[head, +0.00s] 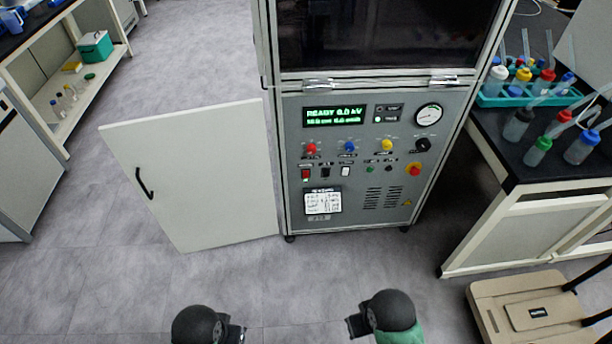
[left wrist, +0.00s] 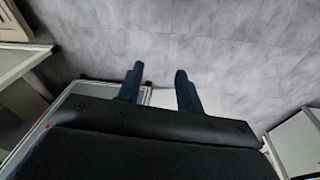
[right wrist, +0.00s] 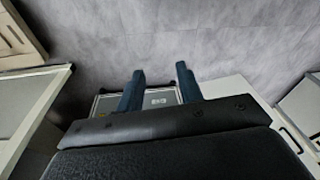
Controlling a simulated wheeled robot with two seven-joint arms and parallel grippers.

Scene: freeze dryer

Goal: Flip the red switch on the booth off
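The booth (head: 290,110) is a grey cabinet in the middle of the head view, with a lit green display (head: 334,115) on its front panel. The red switch (head: 306,174) is a small rocker at the panel's lower left, below a red knob (head: 311,149). A black switch (head: 325,173) and a white one (head: 345,171) sit to its right. Whether the red switch is on or off is too small to tell. My left gripper (left wrist: 160,70) and right gripper (right wrist: 160,70) are open and empty, apart from the panel.
A white door (head: 200,180) with a black handle stands open at the booth's left. A red emergency button (head: 414,169) is at the panel's right. A bench (head: 540,165) with bottles stands to the right, and a beige case (head: 525,312) below it. Floor before the booth is clear.

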